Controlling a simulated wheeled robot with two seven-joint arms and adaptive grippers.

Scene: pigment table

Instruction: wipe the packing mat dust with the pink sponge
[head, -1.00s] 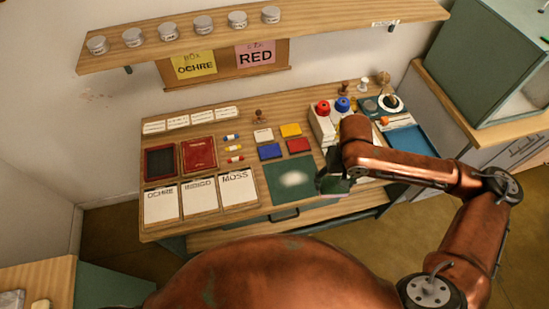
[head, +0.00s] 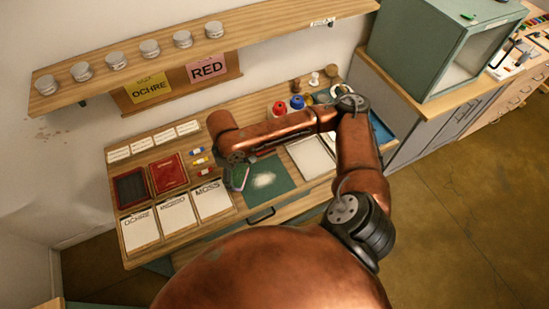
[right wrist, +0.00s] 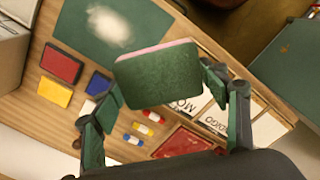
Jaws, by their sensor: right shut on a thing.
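The packing mat (head: 283,186) is a dark green sheet at the table's front, with a whitish dust patch (head: 264,180) near its middle. The mat (right wrist: 75,22) and dust (right wrist: 110,27) also show at the top of the right wrist view. My right gripper (head: 238,176) is at the mat's left edge, near the MOSS card. It is shut on the sponge (right wrist: 158,76), whose dark green face and thin pink edge show in the wrist view, between both fingers. The sponge appears apart from the dust; its height above the table is unclear. My left gripper is out of view.
Left of the mat lie the MOSS card (head: 212,199), other cards, a red tray (head: 167,172) and small paint tubes (head: 200,162). Red and blue bottles (head: 297,103) stand behind my arm.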

